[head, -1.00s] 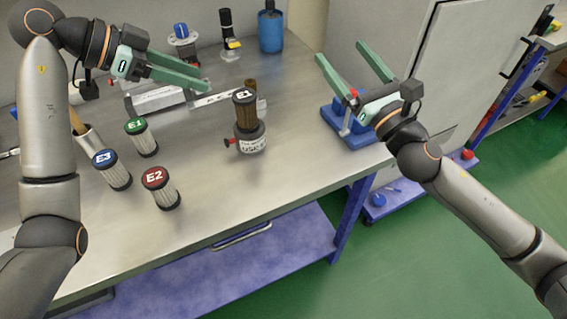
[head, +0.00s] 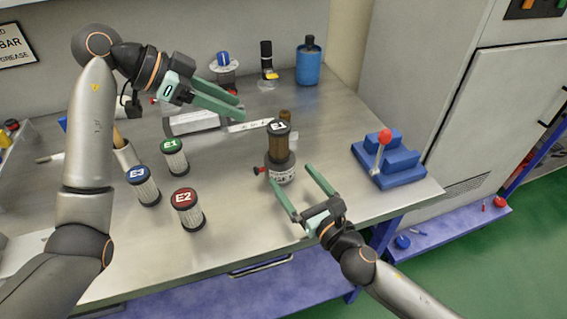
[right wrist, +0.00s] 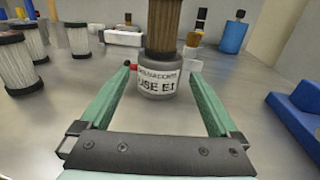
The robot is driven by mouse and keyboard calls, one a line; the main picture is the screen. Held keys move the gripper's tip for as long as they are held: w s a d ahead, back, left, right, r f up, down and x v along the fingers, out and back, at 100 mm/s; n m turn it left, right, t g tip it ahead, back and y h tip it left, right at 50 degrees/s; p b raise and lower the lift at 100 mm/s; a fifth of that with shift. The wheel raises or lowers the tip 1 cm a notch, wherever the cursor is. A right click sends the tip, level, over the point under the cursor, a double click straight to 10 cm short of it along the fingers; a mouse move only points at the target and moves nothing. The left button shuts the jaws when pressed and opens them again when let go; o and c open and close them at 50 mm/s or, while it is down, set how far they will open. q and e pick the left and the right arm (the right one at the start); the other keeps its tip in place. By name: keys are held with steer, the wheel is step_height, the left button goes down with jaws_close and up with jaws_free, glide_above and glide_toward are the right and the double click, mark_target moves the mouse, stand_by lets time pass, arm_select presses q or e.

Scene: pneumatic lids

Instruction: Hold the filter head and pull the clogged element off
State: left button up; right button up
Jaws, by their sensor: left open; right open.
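The filter head (head: 281,170) is a grey cylinder standing upright on the steel bench, with a red knob at its left side. In the right wrist view its label (right wrist: 158,84) reads "USE E1". The brown clogged element (head: 279,143), with a dark cap, stands upright on top of it; its lower part (right wrist: 163,25) shows in the right wrist view. My right gripper (head: 291,177) is open, low in front of the head, with its fingers pointing towards it and nothing held. My left gripper (head: 240,106) is open and empty, above the bench behind and left of the element.
White elements E1 (head: 175,158), E3 (head: 144,186) and E2 (head: 187,210) stand left of the filter head. A blue stepped block (head: 389,164) with a red-knobbed lever is at right. A blue bottle (head: 308,64) stands at the back. The bench's front middle is clear.

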mark_target(280, 160)
steer(key=x, duration=0.7)
steer(key=shift+c, duration=0.2)
